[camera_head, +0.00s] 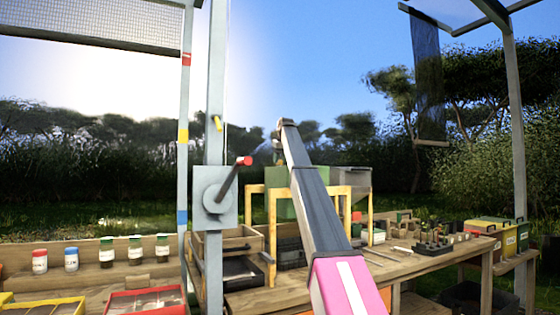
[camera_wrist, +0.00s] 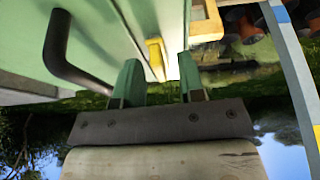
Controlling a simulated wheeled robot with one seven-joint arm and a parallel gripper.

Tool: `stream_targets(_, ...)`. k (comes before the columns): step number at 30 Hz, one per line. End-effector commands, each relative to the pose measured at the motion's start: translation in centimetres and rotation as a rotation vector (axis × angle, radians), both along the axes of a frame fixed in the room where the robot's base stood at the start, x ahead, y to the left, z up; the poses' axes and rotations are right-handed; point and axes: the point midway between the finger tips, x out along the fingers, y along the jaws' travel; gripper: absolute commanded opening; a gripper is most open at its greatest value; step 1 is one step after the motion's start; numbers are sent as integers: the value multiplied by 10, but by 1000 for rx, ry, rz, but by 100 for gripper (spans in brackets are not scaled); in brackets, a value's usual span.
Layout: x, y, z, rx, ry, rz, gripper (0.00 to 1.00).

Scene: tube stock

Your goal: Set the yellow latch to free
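In the wrist view, a small yellow bar, which looks like the yellow latch (camera_wrist: 155,59), stands out against a pale green panel (camera_wrist: 105,30). My gripper (camera_wrist: 160,62) has two green fingers set apart, and the yellow bar shows between their tips. I cannot tell whether either finger touches it. In the head view my arm reaches away toward a green box (camera_head: 283,206), and its far end hides the gripper. Another small yellow lever (camera_head: 217,123) sits on the tall grey post; I cannot tell how it relates to the latch.
A black bent handle (camera_wrist: 60,50) stands out from the green panel. A crank with a red knob (camera_head: 245,161) is on the grey post (camera_head: 215,75). A wooden frame (camera_head: 361,192) surrounds the green box. A workbench (camera_head: 400,262) with several small items lies right; jars stand left.

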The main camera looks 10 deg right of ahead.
Motion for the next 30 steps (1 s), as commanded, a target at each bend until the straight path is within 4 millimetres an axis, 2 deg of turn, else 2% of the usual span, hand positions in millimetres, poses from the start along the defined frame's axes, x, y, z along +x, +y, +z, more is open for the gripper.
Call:
stream_targets(8, -4, -2, 11, -1, 0, -1, 36)
stream_targets(24, -36, -13, 93, 0, -1, 0, 36)
stream_targets(30, -39, -13, 100, 0, 0, 0, 36)
